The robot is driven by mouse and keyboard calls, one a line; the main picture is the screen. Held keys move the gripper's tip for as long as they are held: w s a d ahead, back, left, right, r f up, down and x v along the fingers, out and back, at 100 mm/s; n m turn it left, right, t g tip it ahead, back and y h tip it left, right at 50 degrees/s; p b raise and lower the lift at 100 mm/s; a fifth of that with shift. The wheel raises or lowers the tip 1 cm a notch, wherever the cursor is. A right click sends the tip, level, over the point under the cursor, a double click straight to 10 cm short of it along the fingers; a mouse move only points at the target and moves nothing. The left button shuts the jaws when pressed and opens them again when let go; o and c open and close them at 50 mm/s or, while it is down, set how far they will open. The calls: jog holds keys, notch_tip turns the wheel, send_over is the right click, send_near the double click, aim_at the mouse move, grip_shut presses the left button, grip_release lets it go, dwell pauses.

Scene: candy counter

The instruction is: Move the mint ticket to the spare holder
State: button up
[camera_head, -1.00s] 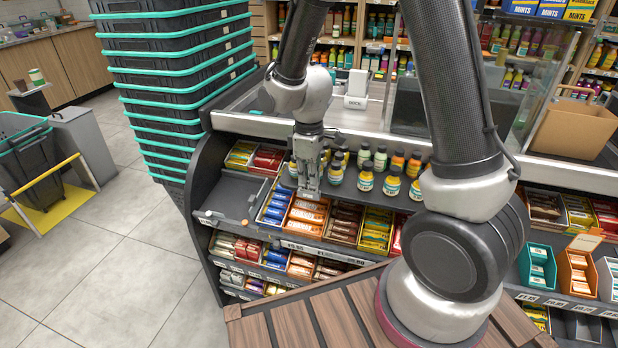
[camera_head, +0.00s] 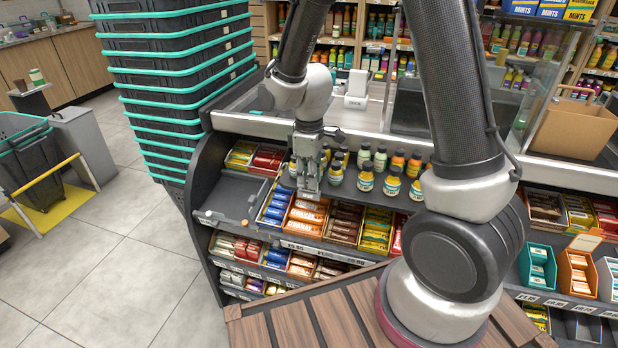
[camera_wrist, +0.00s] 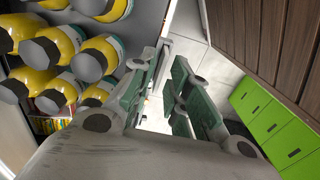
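My gripper (camera_head: 308,192) points down in front of the counter's upper shelf, above the chocolate bar boxes and beside the yellow bottles. In the wrist view my gripper (camera_wrist: 160,105) shows two green-padded fingers with a gap between them, and I see nothing clearly held there. Price labels (camera_head: 322,252) run along the shelf edge below my gripper. I cannot tell which label, if any, is the mint ticket. I cannot pick out the spare holder with certainty. An empty shelf bay (camera_head: 228,200) with small round pieces at its front lies left of my gripper.
Yellow bottles (camera_head: 366,182) stand in rows right of my gripper, and they are close in the wrist view (camera_wrist: 40,45). Boxes of bars (camera_head: 306,215) fill the shelf below. Stacked baskets (camera_head: 180,90) rise at the left. Open floor (camera_head: 120,265) lies front left.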

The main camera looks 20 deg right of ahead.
jog(key=shift+r, duration=0.75)
jog(key=o, duration=0.6)
jog(key=shift+c, duration=0.2)
notch_tip(320, 180, up, 12)
